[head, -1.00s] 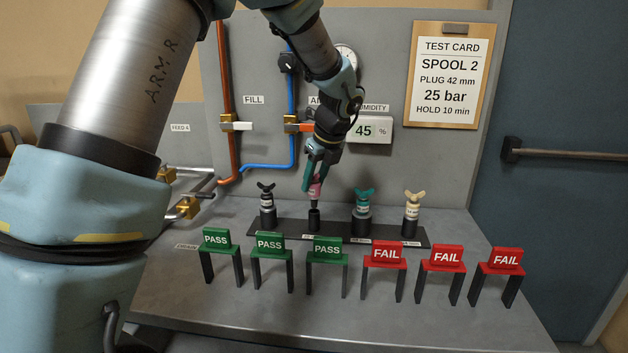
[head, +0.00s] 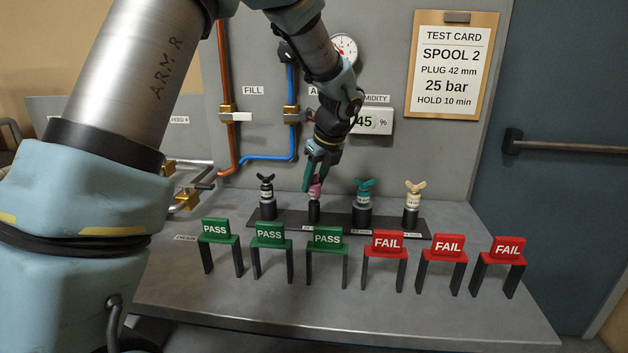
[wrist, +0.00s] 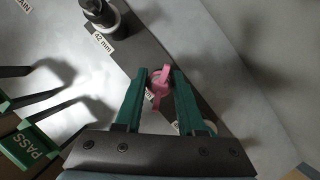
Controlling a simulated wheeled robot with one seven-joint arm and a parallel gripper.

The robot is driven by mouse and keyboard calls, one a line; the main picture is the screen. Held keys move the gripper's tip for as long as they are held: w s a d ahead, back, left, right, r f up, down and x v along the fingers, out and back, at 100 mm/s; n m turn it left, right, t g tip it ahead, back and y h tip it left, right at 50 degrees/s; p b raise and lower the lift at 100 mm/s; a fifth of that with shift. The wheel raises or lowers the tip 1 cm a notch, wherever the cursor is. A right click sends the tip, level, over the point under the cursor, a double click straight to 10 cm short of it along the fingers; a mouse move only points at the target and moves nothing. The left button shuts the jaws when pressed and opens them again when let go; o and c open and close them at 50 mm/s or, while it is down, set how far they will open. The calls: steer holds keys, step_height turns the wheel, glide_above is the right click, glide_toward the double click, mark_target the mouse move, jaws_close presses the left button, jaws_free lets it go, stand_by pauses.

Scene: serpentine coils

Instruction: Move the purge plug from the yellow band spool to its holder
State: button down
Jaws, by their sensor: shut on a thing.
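The pink purge plug (head: 315,190) is upright in my gripper (head: 314,180), at the second post (head: 314,212) of the black holder strip (head: 338,222). It appears to meet the top of that post, but I cannot tell how deeply it is seated. In the wrist view, the pink winged top of the plug (wrist: 161,76) sits between the green fingertips (wrist: 162,82), which are shut on it. The post under it is mostly hidden there. I cannot make out a yellow band spool in these views.
A black plug (head: 267,190), a teal plug (head: 363,193) and a cream plug (head: 413,195) stand on the other posts close by. Green PASS stands (head: 270,234) and red FAIL stands (head: 443,246) line the bench in front. The bench front (head: 350,310) is clear.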

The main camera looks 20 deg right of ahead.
steer(key=shift+f, duration=0.3)
steer(key=shift+f, duration=0.35)
steer(key=shift+c, duration=2.1)
jaws_free()
